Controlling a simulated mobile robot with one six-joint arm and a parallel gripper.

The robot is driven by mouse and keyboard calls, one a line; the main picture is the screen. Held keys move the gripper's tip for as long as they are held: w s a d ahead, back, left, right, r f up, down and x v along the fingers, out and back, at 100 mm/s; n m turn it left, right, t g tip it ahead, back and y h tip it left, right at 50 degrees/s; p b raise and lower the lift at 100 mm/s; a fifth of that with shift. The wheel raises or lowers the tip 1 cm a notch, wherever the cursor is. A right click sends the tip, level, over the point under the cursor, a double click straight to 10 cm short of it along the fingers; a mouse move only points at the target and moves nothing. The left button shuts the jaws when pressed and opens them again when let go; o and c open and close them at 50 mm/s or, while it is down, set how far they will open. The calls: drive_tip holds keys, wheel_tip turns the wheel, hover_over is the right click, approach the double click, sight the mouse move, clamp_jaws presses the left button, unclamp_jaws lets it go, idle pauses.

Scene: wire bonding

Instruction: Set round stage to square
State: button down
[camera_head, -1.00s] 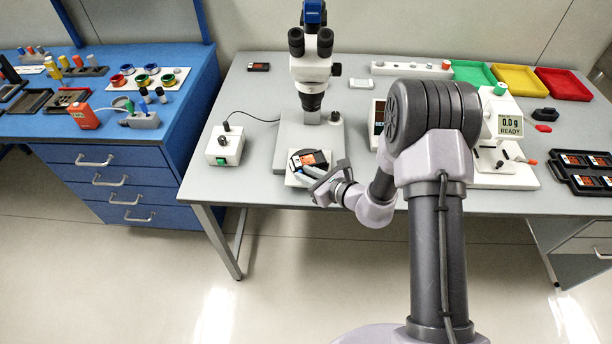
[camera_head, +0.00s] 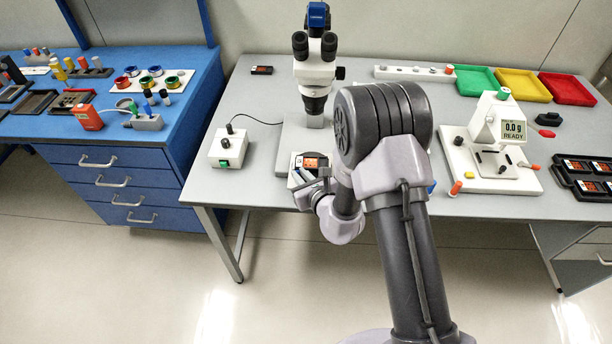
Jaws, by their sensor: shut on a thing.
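The round stage (camera_head: 296,163) is a dark disc on a white base, in front of the microscope (camera_head: 315,75). An orange-and-dark chip piece (camera_head: 311,162) lies on it. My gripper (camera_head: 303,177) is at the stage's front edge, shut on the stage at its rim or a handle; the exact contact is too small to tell. My wrist and arm cover the stage's right side, so its exact angle is hard to read.
A white switch box (camera_head: 228,148) stands left of the stage. The white bonder (camera_head: 495,150) with its "0.0 g READY" display stands to the right. A black chip tray (camera_head: 568,180) is at far right; green, yellow and red trays (camera_head: 567,89) are behind.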

idle(0.3)
drive_tip(key=c, duration=1.7)
unclamp_jaws()
drive_tip(key=shift+c, duration=0.2)
drive_tip(key=shift+h, duration=0.3)
drive_tip(key=p+v, duration=0.9)
drive_tip(key=v, duration=0.8)
drive_tip(key=shift+s+p, duration=0.2)
drive_tip(key=shift+p, duration=0.2)
